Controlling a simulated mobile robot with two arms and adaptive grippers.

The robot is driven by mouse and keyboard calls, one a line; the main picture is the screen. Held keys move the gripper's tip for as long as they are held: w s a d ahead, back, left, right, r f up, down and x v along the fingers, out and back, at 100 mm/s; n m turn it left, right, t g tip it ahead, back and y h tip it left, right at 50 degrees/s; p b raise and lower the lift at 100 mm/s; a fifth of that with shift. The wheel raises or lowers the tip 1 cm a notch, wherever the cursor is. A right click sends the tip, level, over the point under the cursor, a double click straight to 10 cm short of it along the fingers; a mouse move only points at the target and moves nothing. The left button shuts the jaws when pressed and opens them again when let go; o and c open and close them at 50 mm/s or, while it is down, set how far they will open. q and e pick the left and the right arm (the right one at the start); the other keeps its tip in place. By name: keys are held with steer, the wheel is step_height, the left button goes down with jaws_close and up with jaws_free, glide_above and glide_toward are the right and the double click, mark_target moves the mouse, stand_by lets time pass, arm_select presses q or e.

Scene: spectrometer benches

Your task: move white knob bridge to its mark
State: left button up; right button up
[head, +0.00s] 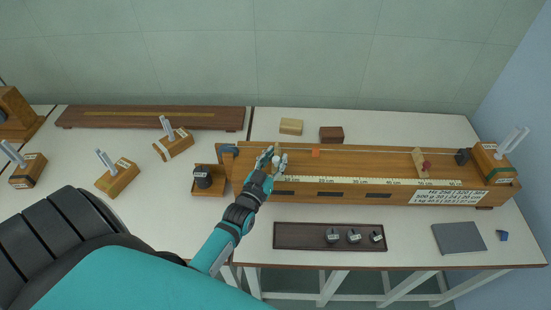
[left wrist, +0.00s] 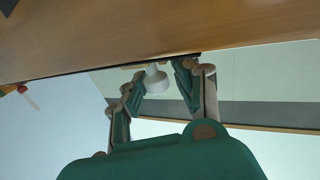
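The white knob (head: 282,160) of the bridge shows at the left part of the long wooden sounding box (head: 370,181), beside my left gripper (head: 268,160). In the left wrist view the white knob (left wrist: 156,80) sits between the two fingers of my left gripper (left wrist: 161,88). The fingers are apart, with a visible gap on the knob's right side. The bridge's body is mostly hidden by the hand. A small orange block or mark (head: 315,153) is on the box just right of the gripper. My right gripper is not in view.
A bridge with a red knob (head: 425,166) stands farther right on the box, near a dark block (head: 462,156). A pale scale (head: 375,182) runs along the box. A dark tray (head: 290,236) with several weights lies in front. Two small wooden blocks (head: 291,126) stand behind.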

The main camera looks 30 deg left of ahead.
arm_select(q)
steer(key=shift+d, duration=0.1)
jaws_close()
steer(key=s+a, duration=0.2)
steer(key=a, duration=0.1)
steer(key=s+a+p, duration=0.1)
steer(key=shift+a+f, duration=0.1)
steer(key=shift+a, duration=0.3)
steer(key=shift+d, duration=0.1)
steer(key=shift+o, duration=2.3)
jaws_free()
